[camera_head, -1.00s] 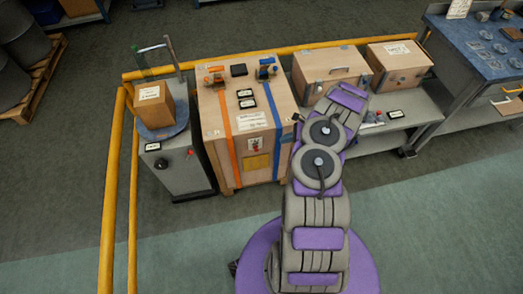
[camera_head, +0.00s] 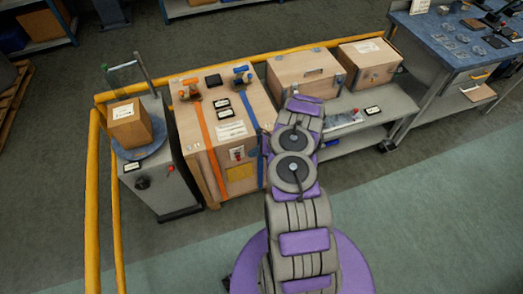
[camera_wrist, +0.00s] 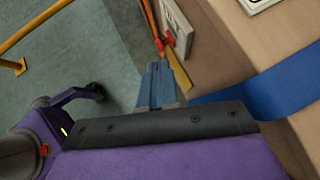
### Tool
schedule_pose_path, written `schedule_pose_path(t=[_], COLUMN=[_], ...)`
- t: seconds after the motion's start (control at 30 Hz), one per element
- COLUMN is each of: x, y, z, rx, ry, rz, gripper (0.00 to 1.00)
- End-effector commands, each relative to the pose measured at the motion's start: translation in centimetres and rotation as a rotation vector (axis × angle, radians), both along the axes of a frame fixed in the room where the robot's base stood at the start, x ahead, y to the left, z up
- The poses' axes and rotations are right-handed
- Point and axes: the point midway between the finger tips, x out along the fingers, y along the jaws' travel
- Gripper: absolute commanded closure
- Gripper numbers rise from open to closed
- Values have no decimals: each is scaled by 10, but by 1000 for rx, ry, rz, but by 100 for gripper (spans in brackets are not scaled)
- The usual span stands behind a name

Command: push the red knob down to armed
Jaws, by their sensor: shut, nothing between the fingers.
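The red knob (camera_wrist: 162,46) sits at a pale plate (camera_wrist: 177,27) on the front of a wooden cabinet (camera_wrist: 225,75) in the wrist view. In the head view a small red spot with a pale plate (camera_head: 237,153) shows on the cabinet front (camera_head: 210,170), above a yellow panel. My gripper (camera_wrist: 158,66) is shut and empty, its tips just below the knob in the wrist picture. I cannot tell whether they touch it. The knob's exact position and any armed mark are too small to read. My arm hides the gripper's fingers in the head view.
Orange and blue straps (camera_head: 205,140) run down the cabinet. A grey unit (camera_head: 170,195) with a box (camera_head: 130,125) stands on its left, beside a yellow rail (camera_head: 92,190). Wooden cases (camera_head: 305,72) on a bench stand on its right. The floor in front is clear.

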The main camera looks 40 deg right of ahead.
Motion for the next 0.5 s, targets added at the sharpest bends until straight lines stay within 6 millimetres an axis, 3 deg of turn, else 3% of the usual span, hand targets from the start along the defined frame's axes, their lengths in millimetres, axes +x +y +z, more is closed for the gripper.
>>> schedule_pose_path(t=[0.2, 0.5], x=[16, 25], y=[21, 32], z=[-27, -38], rx=[2, 2], ry=[-1, -2], rz=[1, 1], gripper=[100, 100])
